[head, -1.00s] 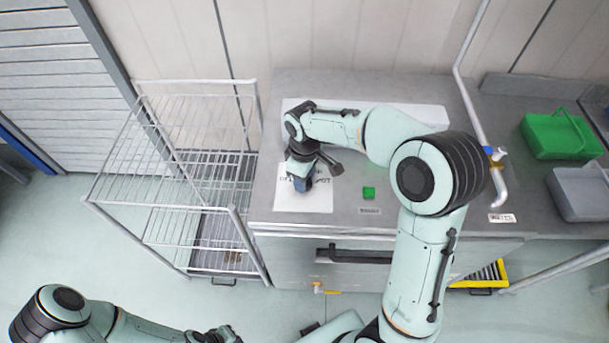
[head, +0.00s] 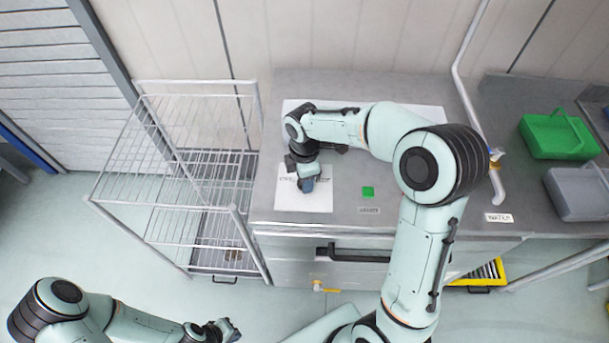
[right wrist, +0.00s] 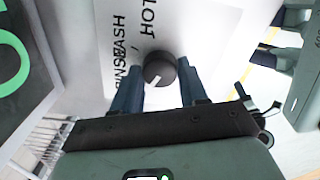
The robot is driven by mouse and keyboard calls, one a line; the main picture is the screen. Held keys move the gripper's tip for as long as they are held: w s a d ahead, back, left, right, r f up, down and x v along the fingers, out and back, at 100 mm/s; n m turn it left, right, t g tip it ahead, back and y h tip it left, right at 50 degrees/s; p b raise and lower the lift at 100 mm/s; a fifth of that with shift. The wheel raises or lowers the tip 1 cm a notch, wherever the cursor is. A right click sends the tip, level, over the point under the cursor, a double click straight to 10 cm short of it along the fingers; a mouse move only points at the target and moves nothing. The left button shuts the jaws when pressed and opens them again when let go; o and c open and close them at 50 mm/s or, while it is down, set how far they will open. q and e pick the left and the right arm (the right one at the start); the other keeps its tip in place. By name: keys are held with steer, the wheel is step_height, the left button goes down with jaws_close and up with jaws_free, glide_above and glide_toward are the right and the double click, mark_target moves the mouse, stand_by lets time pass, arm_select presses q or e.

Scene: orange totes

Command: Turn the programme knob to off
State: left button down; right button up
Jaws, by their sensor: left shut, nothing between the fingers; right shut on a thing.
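The programme knob (right wrist: 160,70) is round and black with a white pointer mark. In the right wrist view it sits between the two blue fingers of my right gripper (right wrist: 160,88), which is shut on it. The pointer mark faces down and slightly left there. Printed words beside the knob include HOT and WASH, with RINSE partly covered. In the head view my right gripper (head: 307,184) is over a white label panel (head: 310,204) on the steel worktop and hides the knob. My left gripper (head: 228,329) is shut and empty at the bottom, away from the worktop.
A wire rack (head: 180,170) stands left of the worktop. A pipe with a tap (head: 495,170) stands to the right, with a green tote (head: 556,137) and a grey tote (head: 578,195) beyond it.

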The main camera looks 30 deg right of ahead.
arm_select(q)
steer(key=shift+w+r, duration=0.1)
arm_select(e)
steer(key=shift+n, duration=0.3)
steer(key=o, duration=1.1)
steer(key=shift+c, duration=0.2)
arm_select(q)
steer(key=shift+w+r+p, duration=0.7)
steer(key=shift+w+r, duration=0.1)
steer(key=shift+w, duration=0.2)
arm_select(e)
step_height(320, 180, up, 13)
steer(key=shift+r, duration=0.2)
